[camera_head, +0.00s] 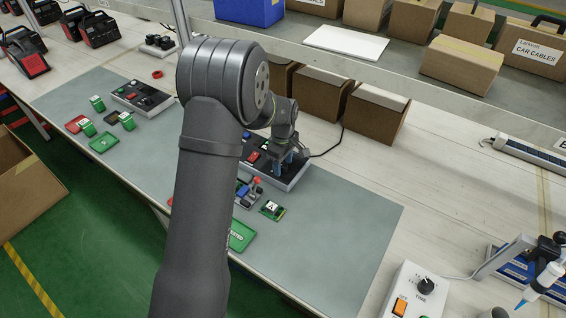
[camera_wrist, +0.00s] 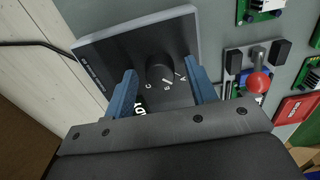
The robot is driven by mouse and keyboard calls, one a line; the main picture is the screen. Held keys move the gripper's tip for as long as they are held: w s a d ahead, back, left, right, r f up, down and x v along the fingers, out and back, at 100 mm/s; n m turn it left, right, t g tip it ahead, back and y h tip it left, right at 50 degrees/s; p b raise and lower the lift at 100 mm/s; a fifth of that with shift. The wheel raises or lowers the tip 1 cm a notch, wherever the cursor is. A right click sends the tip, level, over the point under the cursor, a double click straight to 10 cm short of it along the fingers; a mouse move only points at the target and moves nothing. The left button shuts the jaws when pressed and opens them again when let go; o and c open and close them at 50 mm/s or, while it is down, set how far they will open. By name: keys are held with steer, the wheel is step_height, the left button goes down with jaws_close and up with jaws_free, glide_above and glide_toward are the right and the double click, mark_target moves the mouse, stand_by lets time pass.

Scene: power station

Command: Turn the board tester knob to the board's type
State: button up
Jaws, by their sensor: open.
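The board tester (camera_head: 290,184) is a dark-topped box with a light rim on the grey-green mat; its panel (camera_wrist: 105,52) fills much of the wrist view. Its black round knob (camera_wrist: 160,74) has the letters C, B and A printed around one side. I cannot tell which letter the knob points to. My gripper (camera_head: 288,166) is over the tester. In the wrist view its blue fingers (camera_wrist: 160,82) stand apart on either side of the knob, with gaps showing. A green circuit board (camera_head: 271,210) with a white label reading A lies on the mat beside the tester.
A clamp fixture with a red-knobbed lever (camera_wrist: 258,82) stands close to the tester. A green tray (camera_head: 242,236) and a red tray (camera_wrist: 296,109) are near. Cardboard boxes (camera_head: 374,112) stand behind. The mat's right part (camera_head: 345,225) is clear.

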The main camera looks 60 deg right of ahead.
steer(key=c, duration=1)
steer(key=shift+m, duration=0.3)
steer(key=m, duration=0.4)
steer(key=shift+m, duration=2)
steer(key=o, duration=1)
